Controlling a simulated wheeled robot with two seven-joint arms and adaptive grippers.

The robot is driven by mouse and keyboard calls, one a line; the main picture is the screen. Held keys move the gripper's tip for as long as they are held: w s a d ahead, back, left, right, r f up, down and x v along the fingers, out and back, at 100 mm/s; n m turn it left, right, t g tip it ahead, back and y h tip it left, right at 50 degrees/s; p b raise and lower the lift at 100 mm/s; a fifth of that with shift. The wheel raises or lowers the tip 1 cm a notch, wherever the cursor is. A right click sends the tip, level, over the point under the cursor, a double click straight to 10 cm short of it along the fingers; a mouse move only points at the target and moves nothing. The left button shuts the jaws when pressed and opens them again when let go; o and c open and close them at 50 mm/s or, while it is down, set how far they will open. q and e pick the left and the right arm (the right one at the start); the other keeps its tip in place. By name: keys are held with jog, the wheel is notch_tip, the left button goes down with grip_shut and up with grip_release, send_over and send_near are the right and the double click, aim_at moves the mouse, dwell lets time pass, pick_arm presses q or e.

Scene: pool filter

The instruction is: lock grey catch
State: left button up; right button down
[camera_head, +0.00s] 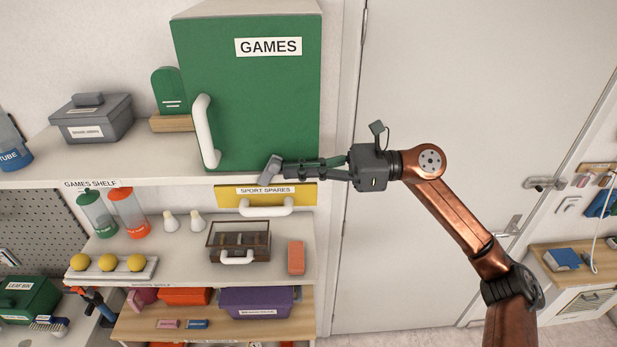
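The grey catch (270,170) is a small light-grey block at the lower edge of the green GAMES cabinet door (255,105), right of the door's middle. It stands tilted, its top leaning right. My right gripper (287,169) reaches in from the right along the door's lower edge. Its dark fingers lie close together, with their tips right beside the catch. They look shut, with nothing clearly between them; I cannot tell whether they touch the catch. The door looks closed, and its white handle (206,132) is at the left. My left gripper is not in view.
Below the cabinet hangs a yellow SPORT SPARES drawer (225,193) with a white handle. A grey box (92,122) and a green item (168,91) on a wooden base stand left on the shelf. A white door (400,270) is behind my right arm.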

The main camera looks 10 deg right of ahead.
jog(key=shift+a+r+h, duration=0.65)
jog(key=shift+r+h, duration=0.05)
jog(key=shift+r, duration=0.1)
jog(key=shift+w+d+r, duration=0.1)
jog(key=shift+d+r, duration=0.05)
jog(key=shift+d, duration=0.25)
jog(key=s+d+r, duration=0.1)
jog(key=d+r, duration=0.3)
jog(key=d, duration=0.3)
jog(key=shift+s+d+r+p, duration=0.15)
jog(key=shift+d+r+p, duration=0.2)
jog(key=shift+p, duration=0.05)
